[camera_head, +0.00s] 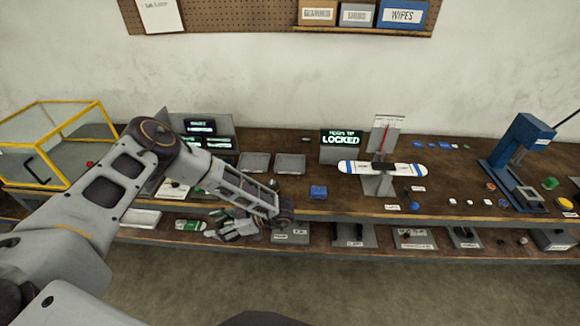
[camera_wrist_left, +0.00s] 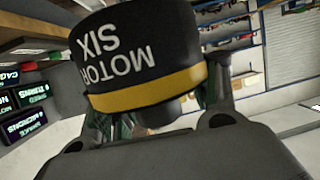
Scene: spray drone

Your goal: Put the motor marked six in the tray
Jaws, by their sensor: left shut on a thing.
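My left gripper (camera_head: 222,228) hangs in front of the bench edge, over the lower shelf. It is shut on the motor marked six (camera_wrist_left: 140,62). In the left wrist view the motor is a black cylinder with white lettering "MOTOR SIX", upside down in the picture, and a yellow band. I cannot make out the motor clearly in the head view. Two shallow grey trays, a left one (camera_head: 253,162) and a right one (camera_head: 290,164), lie side by side on the bench behind the gripper, and both look empty. My right gripper is not in view.
A blue press (camera_head: 520,155) is at right, a yellow-framed case (camera_head: 60,150) at left.

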